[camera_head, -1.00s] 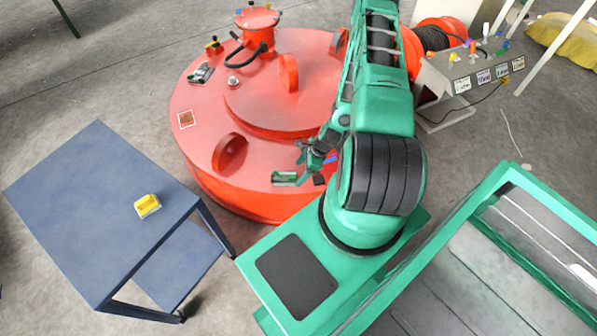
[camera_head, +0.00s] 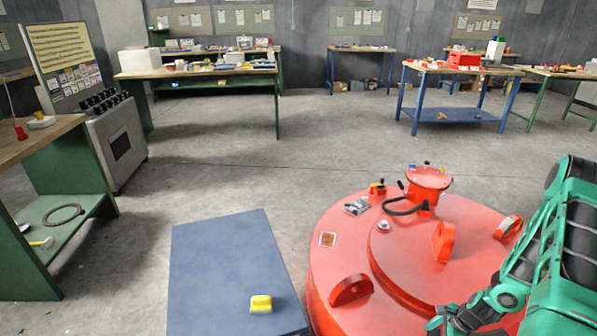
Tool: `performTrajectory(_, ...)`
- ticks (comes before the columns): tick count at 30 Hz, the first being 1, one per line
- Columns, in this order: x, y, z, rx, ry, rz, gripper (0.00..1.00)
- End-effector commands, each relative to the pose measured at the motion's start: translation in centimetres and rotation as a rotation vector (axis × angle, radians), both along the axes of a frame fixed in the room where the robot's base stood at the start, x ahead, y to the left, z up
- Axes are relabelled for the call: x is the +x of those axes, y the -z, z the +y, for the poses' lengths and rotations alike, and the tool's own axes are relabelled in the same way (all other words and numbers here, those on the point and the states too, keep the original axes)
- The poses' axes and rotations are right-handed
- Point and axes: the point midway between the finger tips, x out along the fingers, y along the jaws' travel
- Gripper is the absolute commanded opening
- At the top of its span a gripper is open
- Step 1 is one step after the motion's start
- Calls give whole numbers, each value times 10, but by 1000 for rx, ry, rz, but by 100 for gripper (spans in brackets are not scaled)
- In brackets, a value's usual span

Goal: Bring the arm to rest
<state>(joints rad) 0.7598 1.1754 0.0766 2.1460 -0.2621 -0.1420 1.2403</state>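My green and black arm (camera_head: 560,235) is folded at the right edge of the head view, in front of the red lifting magnet (camera_head: 345,240). My gripper (camera_head: 440,325) is at the bottom edge, low over the near side of the magnet. It is small and partly cut off by the frame, so its fingers cannot be made out clearly. I cannot tell whether it touches the magnet.
A blue table (camera_head: 225,260) with a yellow object (camera_head: 261,304) on it stands left of the magnet. A green-legged bench (camera_head: 60,180) is at far left, a grey cabinet (camera_head: 120,140) behind it. Workbenches line the back wall. Open grey floor lies between.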

Motion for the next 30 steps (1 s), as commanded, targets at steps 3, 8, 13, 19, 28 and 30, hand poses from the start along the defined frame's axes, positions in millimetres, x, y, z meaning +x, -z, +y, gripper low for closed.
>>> performTrajectory(3, 6, -42, -14, -54, -126, -1, 71)
performTrajectory(8, 8, -95, -26, -117, -285, 9, 71)
performTrajectory(13, 6, -154, -34, -179, -443, 20, 71)
performTrajectory(19, -2, -222, -36, -240, -613, 35, 71)
performTrajectory(28, -29, -318, -28, -312, -838, 54, 71)
performTrajectory(30, -38, -339, -24, -323, -886, 57, 71)
